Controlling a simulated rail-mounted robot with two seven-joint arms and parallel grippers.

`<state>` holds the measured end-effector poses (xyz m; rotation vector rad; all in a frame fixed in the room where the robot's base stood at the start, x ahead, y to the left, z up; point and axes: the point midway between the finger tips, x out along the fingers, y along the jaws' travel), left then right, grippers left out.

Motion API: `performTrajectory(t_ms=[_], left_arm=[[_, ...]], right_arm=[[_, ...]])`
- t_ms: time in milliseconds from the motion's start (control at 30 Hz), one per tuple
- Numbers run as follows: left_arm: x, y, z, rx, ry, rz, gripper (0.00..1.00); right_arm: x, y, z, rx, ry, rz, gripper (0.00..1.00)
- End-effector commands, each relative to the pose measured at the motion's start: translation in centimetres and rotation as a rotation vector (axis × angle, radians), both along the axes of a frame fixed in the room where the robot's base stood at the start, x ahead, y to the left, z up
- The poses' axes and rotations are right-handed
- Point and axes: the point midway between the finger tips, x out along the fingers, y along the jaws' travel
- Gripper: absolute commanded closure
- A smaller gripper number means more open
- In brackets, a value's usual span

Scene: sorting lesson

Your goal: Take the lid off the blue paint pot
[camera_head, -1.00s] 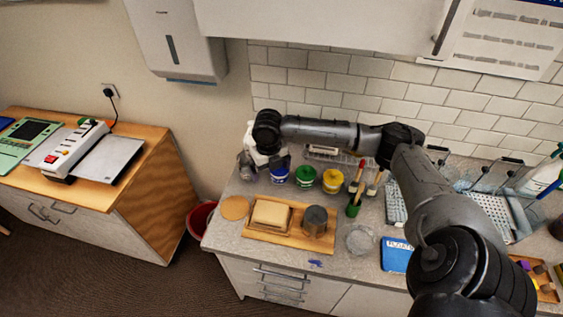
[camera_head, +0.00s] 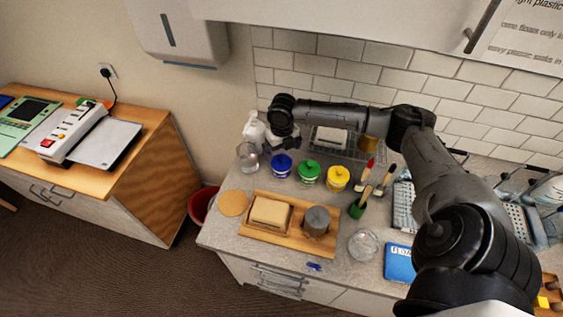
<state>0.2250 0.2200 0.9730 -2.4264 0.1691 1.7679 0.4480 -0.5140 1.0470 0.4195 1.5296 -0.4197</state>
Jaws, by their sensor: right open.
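The blue paint pot (camera_head: 281,166) stands on the counter, leftmost in a row of three pots, with its blue lid on top. My right gripper (camera_head: 286,144) is open and empty, seen just above and behind the blue pot in the picture. Its fingers are small and dark here, and I cannot tell how far they are from the lid. My left gripper is not in view.
A green pot (camera_head: 309,172) and a yellow pot (camera_head: 338,179) stand to the right. A clear glass jar (camera_head: 248,157) and a white bottle (camera_head: 254,128) are close on the left. A wooden board (camera_head: 258,231) lies in front.

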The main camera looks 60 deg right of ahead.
Motion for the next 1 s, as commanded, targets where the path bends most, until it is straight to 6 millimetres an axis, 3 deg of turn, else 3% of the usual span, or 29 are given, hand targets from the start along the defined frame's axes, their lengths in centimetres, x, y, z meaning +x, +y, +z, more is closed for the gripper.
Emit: performTrajectory(t_ms=[267,633,867,1000], left_arm=[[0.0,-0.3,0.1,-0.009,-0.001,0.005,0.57],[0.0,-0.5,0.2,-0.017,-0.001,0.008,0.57],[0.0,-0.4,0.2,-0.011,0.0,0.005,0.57],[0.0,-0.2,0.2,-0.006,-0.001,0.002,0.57]], right_arm=[[0.0,0.0,-1.0,0.001,0.002,0.0,0.0],[0.2,0.0,-5.3,0.0,0.001,-0.001,0.0],[0.2,0.0,-5.6,0.0,0.0,0.0,0.0],[0.3,0.0,-5.6,-0.001,0.001,0.0,0.11]])
